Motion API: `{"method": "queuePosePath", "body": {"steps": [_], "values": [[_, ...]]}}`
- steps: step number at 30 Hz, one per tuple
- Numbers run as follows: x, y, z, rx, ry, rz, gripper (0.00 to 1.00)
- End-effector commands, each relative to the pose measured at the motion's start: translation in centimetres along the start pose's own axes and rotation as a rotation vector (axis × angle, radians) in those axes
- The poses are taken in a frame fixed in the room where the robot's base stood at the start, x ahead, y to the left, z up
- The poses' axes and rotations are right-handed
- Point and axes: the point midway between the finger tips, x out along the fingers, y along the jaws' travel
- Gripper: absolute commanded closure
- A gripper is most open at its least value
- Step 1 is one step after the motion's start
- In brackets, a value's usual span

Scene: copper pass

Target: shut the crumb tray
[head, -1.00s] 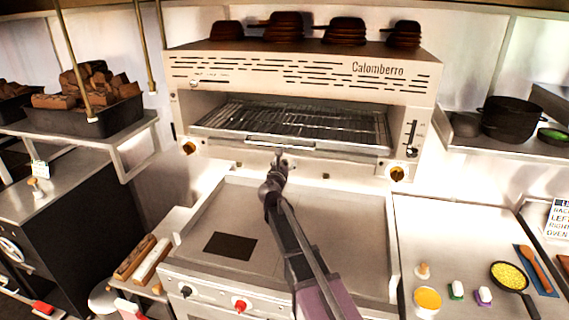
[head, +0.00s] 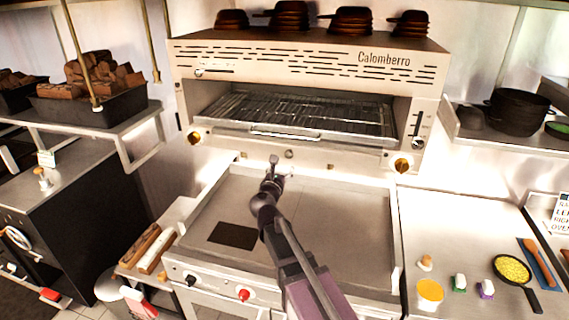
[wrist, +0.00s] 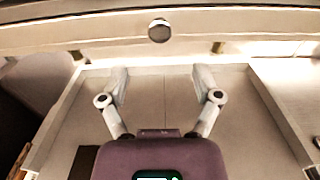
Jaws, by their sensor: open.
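The pale grill marked Calomberro (head: 384,60) stands at the back. Below its opening is a narrow pale front strip with a small round knob (head: 289,154), seen large in the wrist view (wrist: 159,30). This looks like the crumb tray's front; I cannot tell how far out it stands. My gripper (head: 279,166) is in front of and just below the knob, above the back of the flat griddle. In the wrist view my gripper (wrist: 161,76) is open and empty, its two fingers spread, with the knob beyond them, apart from them.
A wire rack with a front handle (head: 285,133) sits in the grill opening. The griddle plate (head: 330,230) below is bare except for a dark rectangle (head: 233,235). A counter at right holds a pan (head: 513,270) and small items. A shelf at left holds a wood bin (head: 95,108).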

Motion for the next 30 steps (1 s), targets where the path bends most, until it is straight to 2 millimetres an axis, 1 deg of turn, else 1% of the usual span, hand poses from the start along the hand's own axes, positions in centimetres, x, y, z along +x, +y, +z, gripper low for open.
{"method": "queuePosePath", "body": {"steps": [1, 6, 20, 23, 25, 29, 30], "values": [[-0.7, 0.0, 0.0, 0.0, 0.0, 0.002, 0.18], [-1.4, 0.0, 0.0, 0.0, 0.0, 0.001, 0.18], [-1.5, -0.1, -0.1, 0.008, 0.002, -0.003, 0.18], [-1.4, -0.9, -0.6, 0.052, 0.018, -0.025, 0.18], [-1.4, -1.9, -1.2, 0.111, 0.037, -0.052, 0.18], [-1.4, -4.7, -3.0, 0.283, 0.092, -0.137, 0.18], [-1.5, -5.7, -3.8, 0.351, 0.111, -0.173, 0.18]]}}
